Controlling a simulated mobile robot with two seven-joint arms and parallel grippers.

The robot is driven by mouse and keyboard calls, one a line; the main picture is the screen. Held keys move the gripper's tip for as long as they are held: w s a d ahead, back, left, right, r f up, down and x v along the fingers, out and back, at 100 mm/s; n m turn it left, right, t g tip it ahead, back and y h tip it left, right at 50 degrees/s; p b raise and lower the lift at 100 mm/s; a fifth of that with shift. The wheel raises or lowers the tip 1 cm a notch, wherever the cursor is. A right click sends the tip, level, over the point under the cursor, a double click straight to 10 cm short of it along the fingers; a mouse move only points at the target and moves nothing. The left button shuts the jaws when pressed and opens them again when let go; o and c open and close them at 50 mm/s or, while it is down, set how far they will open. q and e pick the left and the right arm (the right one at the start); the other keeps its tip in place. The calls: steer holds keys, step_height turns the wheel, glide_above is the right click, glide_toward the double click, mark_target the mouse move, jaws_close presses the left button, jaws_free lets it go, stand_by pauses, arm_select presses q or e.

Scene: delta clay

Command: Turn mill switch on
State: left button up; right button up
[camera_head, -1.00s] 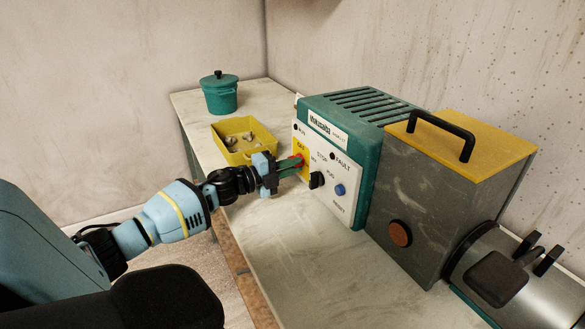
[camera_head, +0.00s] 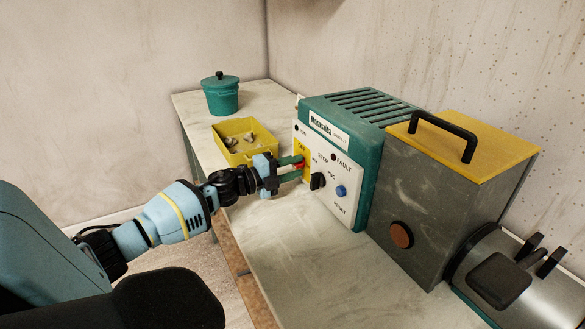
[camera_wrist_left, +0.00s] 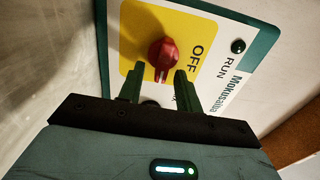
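The mill's control box (camera_head: 345,150) is teal with a white front panel. Its red rotary switch (camera_head: 299,163) sits on a yellow plate at the panel's left side. In the left wrist view the red switch (camera_wrist_left: 163,54) stands on the yellow plate beside the word OFF. My left gripper (camera_head: 300,168) is at this switch with its two green fingers apart. In the wrist view the fingertips (camera_wrist_left: 160,72) lie either side of the switch's near end; I cannot tell whether they touch it. My right gripper is out of view.
A black knob (camera_head: 317,180) and a blue button (camera_head: 341,191) sit right of the switch. A yellow tray (camera_head: 236,154) with pale lumps and a teal lidded pot (camera_head: 220,94) stand behind. A grey box (camera_head: 430,205) with yellow lid stands right. The front worktop (camera_head: 290,245) is clear.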

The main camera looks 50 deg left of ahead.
arm_select(q)
steer(key=shift+v, duration=3.6)
steer(key=shift+s+a, duration=0.1)
steer(key=shift+s, duration=0.2)
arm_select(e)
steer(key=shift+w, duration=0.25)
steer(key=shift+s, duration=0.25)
